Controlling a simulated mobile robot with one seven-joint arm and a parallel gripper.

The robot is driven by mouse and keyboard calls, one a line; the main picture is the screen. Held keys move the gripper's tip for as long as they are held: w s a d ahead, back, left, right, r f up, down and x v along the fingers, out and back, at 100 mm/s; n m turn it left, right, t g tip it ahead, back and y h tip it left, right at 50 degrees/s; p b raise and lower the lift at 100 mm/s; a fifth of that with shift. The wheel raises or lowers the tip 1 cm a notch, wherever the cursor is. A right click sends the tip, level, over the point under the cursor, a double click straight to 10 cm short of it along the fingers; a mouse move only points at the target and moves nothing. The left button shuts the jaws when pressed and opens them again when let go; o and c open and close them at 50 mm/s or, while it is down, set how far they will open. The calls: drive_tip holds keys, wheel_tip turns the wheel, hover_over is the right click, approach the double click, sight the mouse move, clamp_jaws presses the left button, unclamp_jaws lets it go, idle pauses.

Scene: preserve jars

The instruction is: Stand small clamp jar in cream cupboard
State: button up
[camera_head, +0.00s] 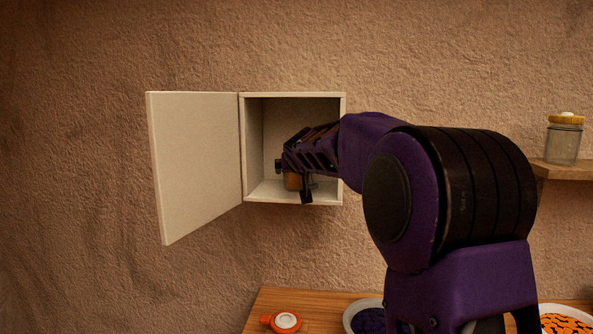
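The cream cupboard (252,150) hangs on the wall with its door (195,165) swung open to the left. My gripper (297,184) reaches into the cupboard from the right, low and close above its floor. A small jar with orange-brown contents (292,181) shows at the gripper, inside the cupboard opening. The gripper's fingers and arm hide most of the jar. I cannot tell whether its base touches the cupboard floor, or whether the fingers are closed on it.
A wooden counter (255,316) below holds an orange-and-white lid-like piece (286,321), a bowl of dark purple fruit (367,320) and a dish of orange pieces (565,324). A glass jar with a yellow lid (564,140) stands on a wooden shelf (570,171) at right.

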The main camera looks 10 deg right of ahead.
drive_tip(key=v, duration=1.2)
drive_tip(key=shift+b, duration=0.3)
drive_tip(key=shift+d, duration=0.15)
